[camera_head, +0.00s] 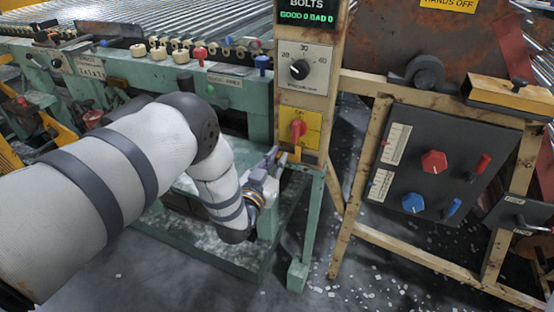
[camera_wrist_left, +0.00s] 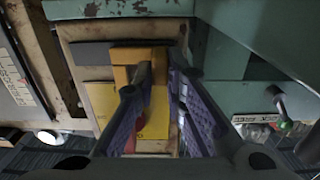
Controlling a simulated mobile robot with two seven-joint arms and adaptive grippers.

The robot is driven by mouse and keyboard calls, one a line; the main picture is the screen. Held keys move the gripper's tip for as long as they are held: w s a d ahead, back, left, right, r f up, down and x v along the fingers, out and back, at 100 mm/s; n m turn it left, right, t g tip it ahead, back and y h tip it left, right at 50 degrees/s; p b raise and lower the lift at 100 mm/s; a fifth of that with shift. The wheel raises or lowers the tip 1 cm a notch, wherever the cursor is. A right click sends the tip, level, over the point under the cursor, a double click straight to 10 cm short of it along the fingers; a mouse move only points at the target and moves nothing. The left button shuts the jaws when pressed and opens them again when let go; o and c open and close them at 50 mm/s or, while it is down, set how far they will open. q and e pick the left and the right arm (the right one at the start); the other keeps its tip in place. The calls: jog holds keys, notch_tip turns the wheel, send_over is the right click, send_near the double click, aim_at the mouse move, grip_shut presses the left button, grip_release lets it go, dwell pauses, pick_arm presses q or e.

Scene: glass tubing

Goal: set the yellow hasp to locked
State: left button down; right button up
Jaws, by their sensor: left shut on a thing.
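The yellow hasp (camera_head: 295,154) is a small orange-yellow bracket at the lower edge of a yellow plate (camera_head: 312,131) with a red rotary switch (camera_head: 298,130). In the left wrist view the hasp (camera_wrist_left: 128,54) shows as an angled bracket on the panel. My left gripper (camera_head: 281,158) reaches it from the left. In the left wrist view its fingers (camera_wrist_left: 160,76) are at the hasp, shut on part of it. The fingers hide some of the hasp and most of the red switch. I cannot tell whether the hasp is locked. My right gripper is not in view.
Above the plate is a dial panel (camera_head: 305,69) on a beige post. To the right, a dark control panel (camera_head: 440,165) carries red and blue knobs and handles. A green machine frame (camera_head: 130,68) lies behind my left arm. The floor in front is open, with scattered bits.

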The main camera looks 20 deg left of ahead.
pick_arm(q)
jog(key=shift+s+d+f, duration=0.1)
jog(key=shift+d, duration=1.3)
jog(key=c, duration=1.6)
grip_release()
jog(key=shift+d, duration=0.1)
jog(key=shift+c, duration=0.2)
send_near(293, 155)
jog(key=s, duration=0.5)
jog(key=shift+s, duration=0.25)
